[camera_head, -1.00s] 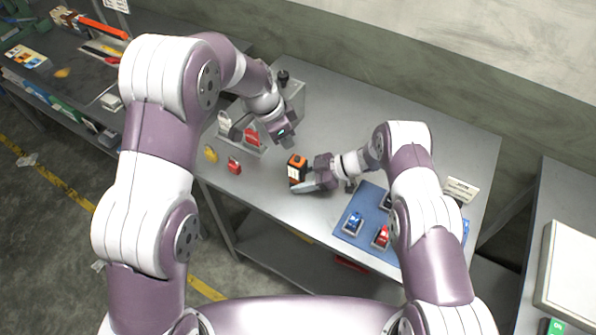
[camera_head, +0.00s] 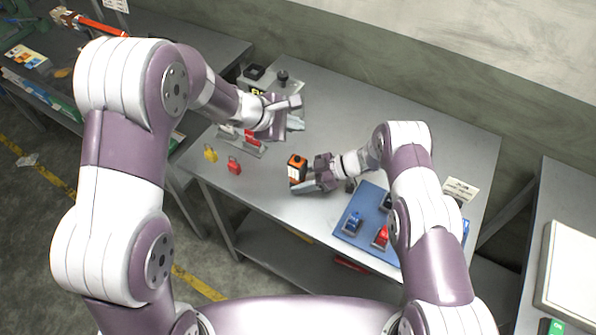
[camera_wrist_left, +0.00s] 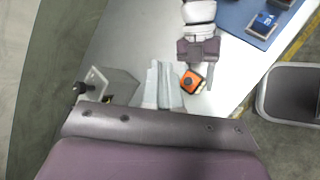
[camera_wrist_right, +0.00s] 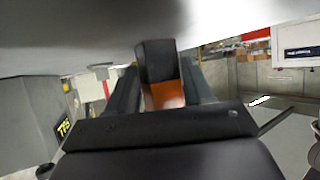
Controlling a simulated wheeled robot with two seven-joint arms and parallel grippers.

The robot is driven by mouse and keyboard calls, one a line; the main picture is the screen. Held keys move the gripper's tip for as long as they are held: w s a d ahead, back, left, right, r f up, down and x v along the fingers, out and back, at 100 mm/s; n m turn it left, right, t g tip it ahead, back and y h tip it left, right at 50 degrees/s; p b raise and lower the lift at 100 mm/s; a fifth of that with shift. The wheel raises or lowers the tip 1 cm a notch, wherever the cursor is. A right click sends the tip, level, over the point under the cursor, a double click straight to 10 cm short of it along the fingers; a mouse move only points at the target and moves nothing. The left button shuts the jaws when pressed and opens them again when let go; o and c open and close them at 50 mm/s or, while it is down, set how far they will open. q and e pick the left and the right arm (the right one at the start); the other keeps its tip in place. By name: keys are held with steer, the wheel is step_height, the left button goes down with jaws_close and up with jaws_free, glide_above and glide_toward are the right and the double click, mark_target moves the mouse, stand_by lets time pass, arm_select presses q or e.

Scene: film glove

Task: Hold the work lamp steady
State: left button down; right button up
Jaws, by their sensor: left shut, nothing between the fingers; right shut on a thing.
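The work lamp, a small orange and black block (camera_head: 297,162), stands upright on the grey bench. My right gripper (camera_head: 308,184) is shut on it from the right, low over the bench top. The lamp also shows between the fingers in the right wrist view (camera_wrist_right: 163,75) and beyond my left fingers in the left wrist view (camera_wrist_left: 191,82). My left gripper (camera_head: 298,124) is shut and empty, above the bench behind the lamp and apart from it. Its pale fingers (camera_wrist_left: 162,85) lie side by side in the left wrist view.
A grey box with a black knob (camera_wrist_left: 112,84) stands close to my left gripper. A red padlock (camera_head: 234,166) and a yellow one (camera_head: 210,153) are at the bench's left front. A blue mat (camera_head: 349,238) with several small items lies right. The bench's back right is clear.

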arm_select(q)
steer(key=n, duration=0.1)
glide_above(294, 163)
step_height(294, 163, down, 9)
steer(key=shift+r, duration=0.1)
stand_by(2.1)
steer(key=shift+f, duration=0.4)
steer(key=shift+f, duration=0.45)
stand_by(0.4)
steer(key=shift+r, duration=0.9)
